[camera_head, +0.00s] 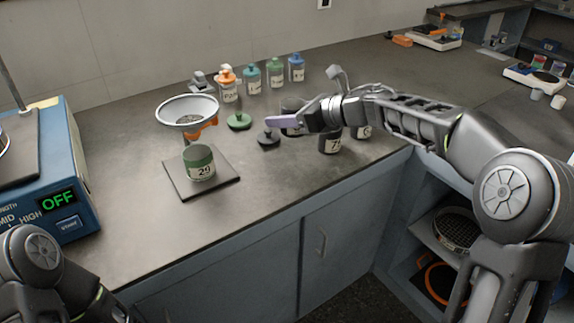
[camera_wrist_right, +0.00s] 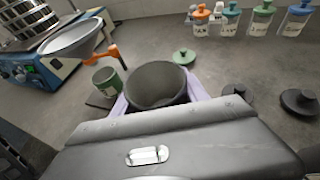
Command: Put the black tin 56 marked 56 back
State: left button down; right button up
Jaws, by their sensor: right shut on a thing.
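My right gripper (camera_head: 285,121), with pale purple fingers, is shut on a black tin (camera_wrist_right: 157,86). In the right wrist view the tin is upright and open at the top, with one finger on each side. In the head view the tin (camera_head: 292,103) is mostly behind the gripper, and its label is hidden. A dark tin with a label starting with 7 (camera_head: 330,141) stands just below the gripper in the picture. Another dark tin (camera_head: 363,132) shows a 6, partly hidden by my right arm. My left gripper is out of view.
A green tin marked 29 (camera_head: 199,163) stands on a dark square plate (camera_head: 226,180). A funnel (camera_head: 187,109) is above it. A green lid (camera_head: 239,121) and black lid (camera_head: 268,137) lie nearby. Several capped jars (camera_head: 252,80) line the back.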

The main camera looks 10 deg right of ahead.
jog(key=b, duration=0.1)
send_over(285, 161)
jog(key=shift+f, duration=2.5)
notch_tip(285, 161, down, 5)
jog(key=shift+f+b, duration=0.1)
jog(key=shift+b, duration=0.8)
jog(key=shift+a, duration=0.1)
jog(key=o, duration=0.9)
jog(key=shift+f, duration=0.1)
jog(key=o, duration=0.5)
